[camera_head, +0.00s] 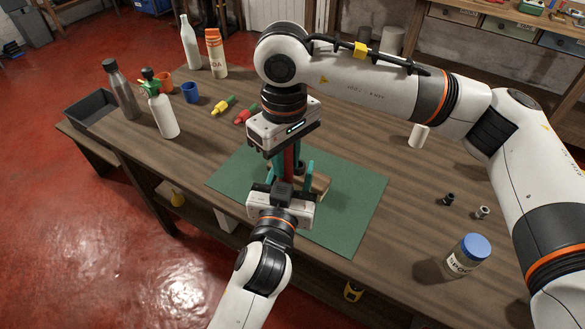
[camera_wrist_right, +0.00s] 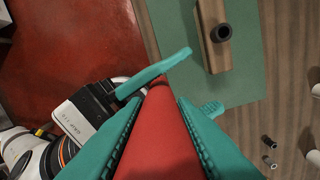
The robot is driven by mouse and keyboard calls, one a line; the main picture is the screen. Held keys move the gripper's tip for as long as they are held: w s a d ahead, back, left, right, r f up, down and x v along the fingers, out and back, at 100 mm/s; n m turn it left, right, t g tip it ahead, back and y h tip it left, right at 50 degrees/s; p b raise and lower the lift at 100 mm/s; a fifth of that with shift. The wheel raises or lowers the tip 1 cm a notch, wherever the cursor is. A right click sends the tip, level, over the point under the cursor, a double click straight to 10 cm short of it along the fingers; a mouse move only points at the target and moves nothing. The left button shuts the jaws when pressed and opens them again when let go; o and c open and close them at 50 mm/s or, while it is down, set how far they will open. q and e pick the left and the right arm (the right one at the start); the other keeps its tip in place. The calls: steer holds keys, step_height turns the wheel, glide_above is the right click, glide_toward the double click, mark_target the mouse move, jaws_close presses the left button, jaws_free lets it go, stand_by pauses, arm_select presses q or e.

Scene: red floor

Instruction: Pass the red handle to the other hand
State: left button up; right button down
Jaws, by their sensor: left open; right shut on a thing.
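The red handle (camera_head: 289,163) is upright between my two grippers above the green mat (camera_head: 353,217). My right gripper (camera_head: 286,168) comes from above and is shut on it. In the right wrist view the red handle (camera_wrist_right: 165,140) runs away between the teal fingers of my right gripper (camera_wrist_right: 164,110). My left gripper (camera_head: 293,177) reaches up from below and is open. Its two teal fingers (camera_wrist_right: 180,90) stand on either side of the handle's far end in the right wrist view. Whether either touches it I cannot tell. The handle's lower end is hidden in the head view.
A wooden block (camera_wrist_right: 212,38) with a dark round socket lies on the mat beside the grippers. A blue-lidded jar (camera_head: 467,256) and small metal parts (camera_head: 483,212) are at the right.

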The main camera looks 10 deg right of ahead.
arm_select(q)
steer(key=shift+w, duration=0.15)
steer(key=shift+c, duration=0.3)
steer(key=shift+d, duration=0.15)
steer(key=c, duration=1)
arm_select(e)
steer(key=c, duration=1.4)
jaws_free()
steer(key=shift+a, duration=0.1)
steer(key=shift+c, duration=0.2)
steer(key=o, duration=0.3)
steer(key=shift+r, duration=0.1)
